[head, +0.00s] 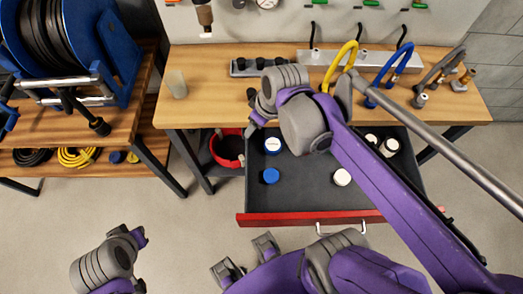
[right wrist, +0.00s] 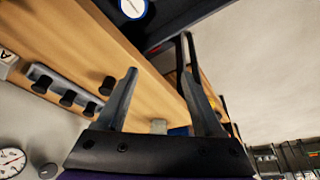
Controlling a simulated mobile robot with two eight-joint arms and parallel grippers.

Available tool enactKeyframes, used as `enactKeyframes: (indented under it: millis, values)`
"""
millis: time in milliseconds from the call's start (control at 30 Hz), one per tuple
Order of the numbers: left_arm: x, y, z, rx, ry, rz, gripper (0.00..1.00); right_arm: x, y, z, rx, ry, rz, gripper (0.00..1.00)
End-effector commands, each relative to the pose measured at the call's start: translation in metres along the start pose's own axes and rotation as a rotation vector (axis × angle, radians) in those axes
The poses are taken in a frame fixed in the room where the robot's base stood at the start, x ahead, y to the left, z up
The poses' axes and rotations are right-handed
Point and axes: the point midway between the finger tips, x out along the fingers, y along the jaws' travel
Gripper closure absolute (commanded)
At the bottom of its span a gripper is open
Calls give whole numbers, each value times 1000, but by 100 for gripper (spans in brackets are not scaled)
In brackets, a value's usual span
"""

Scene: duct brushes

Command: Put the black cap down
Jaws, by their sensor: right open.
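A small black cap (head: 251,93) stands on the wooden bench near its front edge, left of my right wrist. It also shows in the right wrist view (right wrist: 107,86), on the bench to the left of the fingers and apart from them. My right gripper (right wrist: 159,72) is open, with nothing between its fingers. In the head view my right gripper (head: 256,126) is small and partly hidden by its wrist, above the bench's front edge. My left gripper (head: 139,262) is low at the left, away from the bench; its fingers cannot be made out clearly.
A grey rack (head: 236,70) with black knobs lies behind the cap; it also shows in the right wrist view (right wrist: 32,74). An open drawer (head: 300,195) holds blue and white lidded jars. A red bin (head: 228,163) is under the bench. A pale cup (head: 177,84) stands at the bench's left.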

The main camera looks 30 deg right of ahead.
Motion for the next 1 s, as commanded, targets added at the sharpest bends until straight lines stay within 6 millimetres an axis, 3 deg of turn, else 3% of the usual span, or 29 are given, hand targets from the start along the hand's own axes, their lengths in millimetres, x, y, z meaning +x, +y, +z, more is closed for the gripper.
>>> enactKeyframes:
  millis: [33, 100, 333, 667, 833, 1000]
  values:
    - [0, 0, 0, 0, 0, 0, 100, 6, -19, 19, 52, 17, 24, 31]
    - [0, 0, 0, 0, 0, 0, 100, 14, -35, 38, 135, 44, 54, 31]
    - [0, 0, 0, 0, 0, 0, 100, 30, -58, 72, 291, 114, 95, 31]
    - [-1, 0, -1, 0, 0, 0, 100, 30, -59, 74, 310, 122, 98, 31]
    - [-19, 0, -17, 0, 13, 0, 100, 10, -56, 60, 309, 134, 100, 31]
    - [-17, 0, -16, 0, 12, 0, 100, 11, -56, 61, 309, 132, 100, 31]
